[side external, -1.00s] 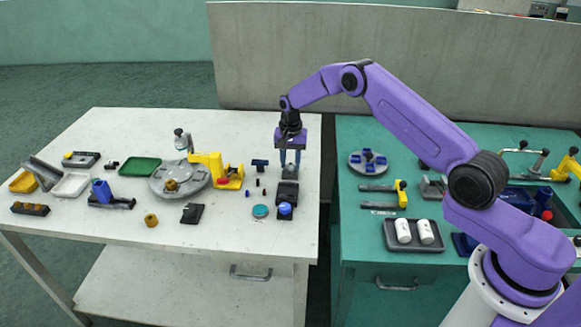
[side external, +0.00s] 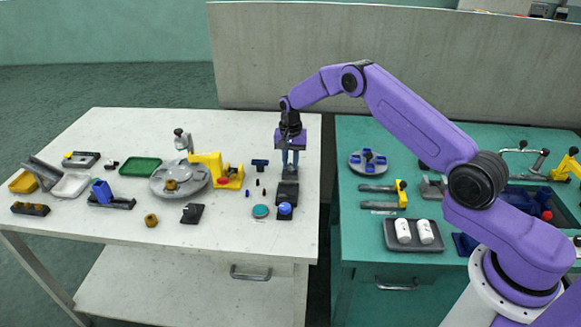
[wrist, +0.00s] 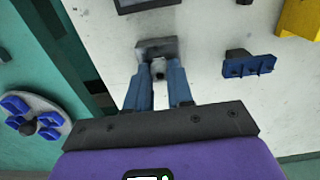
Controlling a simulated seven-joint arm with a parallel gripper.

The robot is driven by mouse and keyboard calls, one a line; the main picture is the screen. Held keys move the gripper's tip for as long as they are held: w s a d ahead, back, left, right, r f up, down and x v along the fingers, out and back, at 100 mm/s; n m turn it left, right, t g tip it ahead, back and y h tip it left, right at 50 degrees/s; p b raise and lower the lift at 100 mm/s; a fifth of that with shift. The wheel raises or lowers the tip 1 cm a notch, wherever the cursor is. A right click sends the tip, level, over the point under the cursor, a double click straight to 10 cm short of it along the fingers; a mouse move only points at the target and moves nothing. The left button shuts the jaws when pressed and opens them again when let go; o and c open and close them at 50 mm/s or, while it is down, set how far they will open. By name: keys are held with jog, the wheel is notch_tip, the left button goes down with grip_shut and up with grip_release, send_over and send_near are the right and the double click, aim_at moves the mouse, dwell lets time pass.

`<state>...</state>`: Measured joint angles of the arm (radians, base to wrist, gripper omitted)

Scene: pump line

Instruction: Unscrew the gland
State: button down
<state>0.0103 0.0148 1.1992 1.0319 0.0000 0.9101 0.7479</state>
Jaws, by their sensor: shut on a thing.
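My gripper (side external: 290,168) points straight down near the right edge of the white table. In the wrist view, its two blue fingers (wrist: 158,90) are shut on a small grey piece, which I take to be the gland (wrist: 158,69). The gland is at a grey block (wrist: 155,47) just beyond the fingertips. The fingers hide its sides, and its thread cannot be seen. In the side view the gland is too small and covered to make out.
A black block (side external: 287,193) and a blue knob (side external: 285,209) stand in front of my gripper. A dark blue T-shaped piece (side external: 260,163) is to its left, also in the wrist view (wrist: 248,66). The white table's right edge (side external: 322,190) and a green bench are close.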

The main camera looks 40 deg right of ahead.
jog(key=n, duration=0.6)
jog(key=shift+n, duration=0.4)
jog(key=n, duration=0.5)
jog(key=shift+n, duration=1)
jog(key=n, duration=0.3)
jog(key=shift+n, duration=2)
